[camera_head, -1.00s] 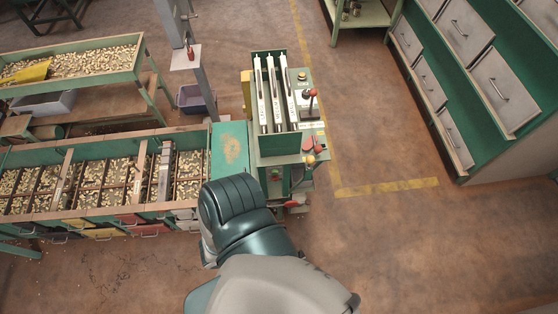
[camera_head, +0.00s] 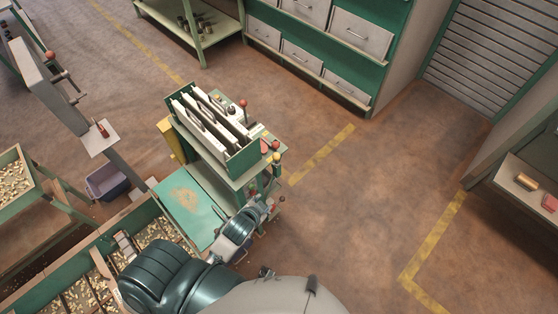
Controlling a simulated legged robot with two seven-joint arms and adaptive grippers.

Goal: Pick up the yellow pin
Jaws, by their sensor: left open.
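A small yellow piece (camera_head: 277,158), which looks like the yellow pin, shows at the right front of the green machine (camera_head: 240,163), close to red knobs. It is too small to tell its exact shape or how it is seated. My left arm rises from the bottom of the view, and my left gripper (camera_head: 264,202) is at the machine's front, below the yellow piece and apart from it. The gripper is open and seems empty; its fingers are small and hard to make out. My right gripper is not in view.
A green bench with nut bins (camera_head: 150,236) stands left of my arm. A grey post with a small shelf (camera_head: 101,136) stands behind it. A shelf at the right holds a brass-yellow cylinder (camera_head: 526,181) and a red block (camera_head: 550,202). The floor between is clear.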

